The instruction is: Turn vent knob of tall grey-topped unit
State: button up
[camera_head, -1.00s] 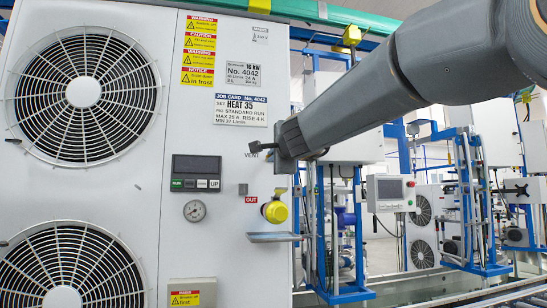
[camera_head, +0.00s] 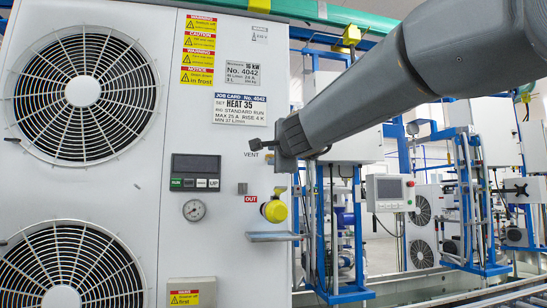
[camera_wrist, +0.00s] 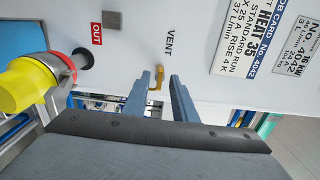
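The tall pale unit (camera_head: 228,230) stands at the left in the head view, with two fan grilles; its top is out of view. Its small brass-yellow vent knob (camera_wrist: 156,79) sits beside the VENT label in the wrist view. My gripper (camera_wrist: 160,82) is open, with its two grey fingers apart and the knob in the gap near their tips. I cannot tell whether a finger touches it. In the head view my gripper (camera_head: 268,141) is at the unit's right edge, above the yellow part, and the knob cannot be made out.
A yellow part (camera_head: 273,210) with a red collar sticks out beside the OUT label, below my gripper, above a small tray (camera_head: 272,237). A display panel (camera_head: 196,172) and a gauge (camera_head: 194,210) are on the front. Blue-framed stations (camera_head: 470,200) stand at the right.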

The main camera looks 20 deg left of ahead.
jog(key=v, duration=0.6)
jog(key=shift+s+d+b, duration=0.2)
jog(key=shift+s+b, duration=0.15)
jog(key=shift+b, duration=0.05)
